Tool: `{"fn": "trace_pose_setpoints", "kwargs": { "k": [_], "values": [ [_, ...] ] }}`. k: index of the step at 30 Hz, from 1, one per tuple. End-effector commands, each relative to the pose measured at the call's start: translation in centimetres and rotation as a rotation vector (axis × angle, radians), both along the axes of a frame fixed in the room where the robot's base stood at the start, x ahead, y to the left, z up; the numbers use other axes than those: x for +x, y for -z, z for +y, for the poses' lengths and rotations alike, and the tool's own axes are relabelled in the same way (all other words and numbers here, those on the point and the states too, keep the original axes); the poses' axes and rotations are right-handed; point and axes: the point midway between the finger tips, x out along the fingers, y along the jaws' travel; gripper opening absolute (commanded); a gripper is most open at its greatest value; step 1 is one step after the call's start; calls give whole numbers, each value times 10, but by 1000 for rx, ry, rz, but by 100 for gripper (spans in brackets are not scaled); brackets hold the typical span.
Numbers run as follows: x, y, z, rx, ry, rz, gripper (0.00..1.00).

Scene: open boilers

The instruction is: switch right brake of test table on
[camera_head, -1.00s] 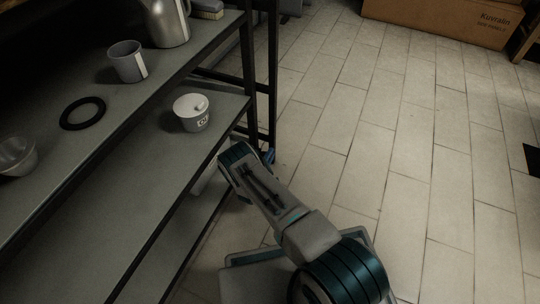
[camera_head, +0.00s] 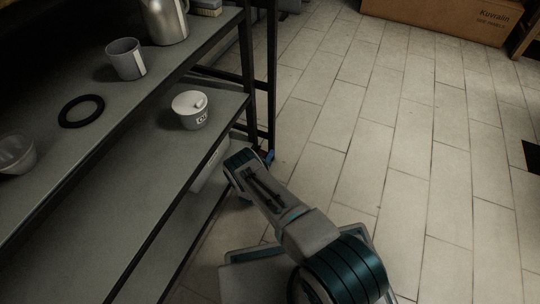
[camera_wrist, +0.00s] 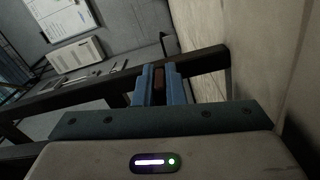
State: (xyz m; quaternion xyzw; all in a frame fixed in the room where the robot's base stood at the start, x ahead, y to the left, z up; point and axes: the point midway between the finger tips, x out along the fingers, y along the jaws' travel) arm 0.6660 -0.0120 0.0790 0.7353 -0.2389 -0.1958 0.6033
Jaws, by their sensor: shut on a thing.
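The test table (camera_head: 55,205) is a dark-framed metal table with grey shelves at the left of the head view. Its right-hand leg (camera_head: 271,75) runs down to the floor. My gripper shows in the head view only as a bit of blue finger (camera_head: 269,156) low beside this leg. In the wrist view, my gripper's blue fingers (camera_wrist: 158,84) are close together around a small reddish-brown part (camera_wrist: 158,71) at a dark frame bar (camera_wrist: 205,60). They appear shut on it. This may be the right brake, but its shape and position are mostly hidden.
A grey mug (camera_head: 125,59), a metal jug (camera_head: 165,20), a black ring (camera_head: 81,111) and a bowl (camera_head: 16,154) stand on the upper shelf. Tiled floor (camera_head: 400,150) is free at right, with a cardboard box (camera_head: 440,20) behind.

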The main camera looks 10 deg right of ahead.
Motion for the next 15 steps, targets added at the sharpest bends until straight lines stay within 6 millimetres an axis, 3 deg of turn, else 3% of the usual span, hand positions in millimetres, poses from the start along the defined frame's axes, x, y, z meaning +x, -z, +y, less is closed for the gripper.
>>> {"fn": "trace_pose_setpoints", "kwargs": {
  "k": [15],
  "values": [
    [1, 11, 3, 159, 1, -114, 0]
  ]
}}
